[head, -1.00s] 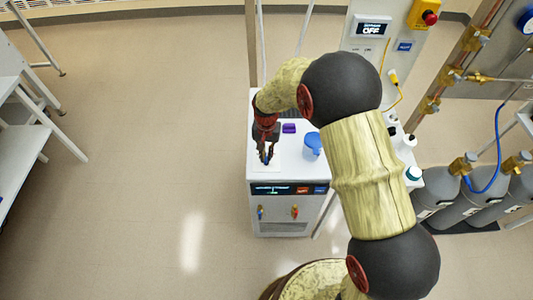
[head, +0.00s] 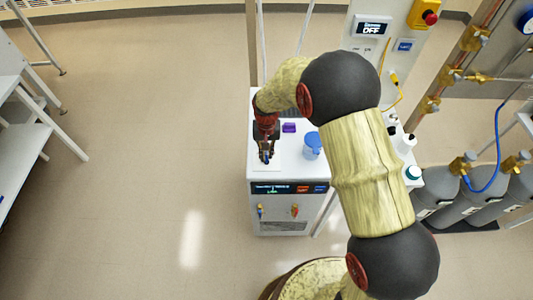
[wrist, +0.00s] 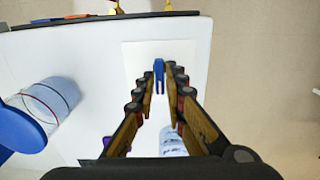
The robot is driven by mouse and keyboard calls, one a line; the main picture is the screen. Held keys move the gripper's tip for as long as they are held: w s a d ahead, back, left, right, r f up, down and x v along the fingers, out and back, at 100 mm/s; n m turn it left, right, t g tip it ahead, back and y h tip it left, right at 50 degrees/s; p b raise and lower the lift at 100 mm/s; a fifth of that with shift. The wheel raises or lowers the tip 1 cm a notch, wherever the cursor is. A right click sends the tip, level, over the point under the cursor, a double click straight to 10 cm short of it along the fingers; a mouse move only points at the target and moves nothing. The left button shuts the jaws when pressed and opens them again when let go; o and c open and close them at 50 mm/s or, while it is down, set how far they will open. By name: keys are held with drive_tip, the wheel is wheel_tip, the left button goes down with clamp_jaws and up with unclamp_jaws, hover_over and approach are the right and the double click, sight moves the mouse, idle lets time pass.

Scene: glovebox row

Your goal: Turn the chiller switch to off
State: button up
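A white box-shaped unit (head: 253,170) stands on the floor, its dark front strip (head: 289,188) carrying small text, an orange patch and a blue patch. My gripper (head: 266,158) points down over its top near the front. In the wrist view my gripper (wrist: 164,75) has its fingertips either side of a small blue forked piece (wrist: 158,72). Pale surface shows between this piece and the right finger; I cannot tell whether it is held. A wall display (head: 371,28) reads OFF; its upper line is too small to read. I cannot single out the chiller switch.
A blue-lidded clear cup (head: 312,147) and a purple item (head: 289,127) stand close to my gripper on the top. A pale clear item (wrist: 172,140) lies between the fingers. Grey cylinders (head: 480,205) stand right.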

sight(266, 155)
drive_tip(key=o, duration=0.3)
wheel_tip(266, 155, up, 12)
idle(0.7)
idle(0.5)
drive_tip(key=s+d+r+t+b, duration=0.1)
drive_tip(key=s+d+r+t, duration=0.1)
drive_tip(key=s+d+r, duration=0.3)
drive_tip(key=s+d+r+t+b, duration=0.1)
drive_tip(key=s+d+r, duration=0.5)
drive_tip(key=s, duration=0.7)
drive_tip(key=s+d+r+t+b, duration=0.2)
drive_tip(key=s+d+r, duration=0.3)
drive_tip(key=s, duration=0.5)
drive_tip(key=shift+d+r+t, duration=0.2)
drive_tip(key=shift+r+t, duration=0.1)
drive_tip(key=shift+r, duration=0.25)
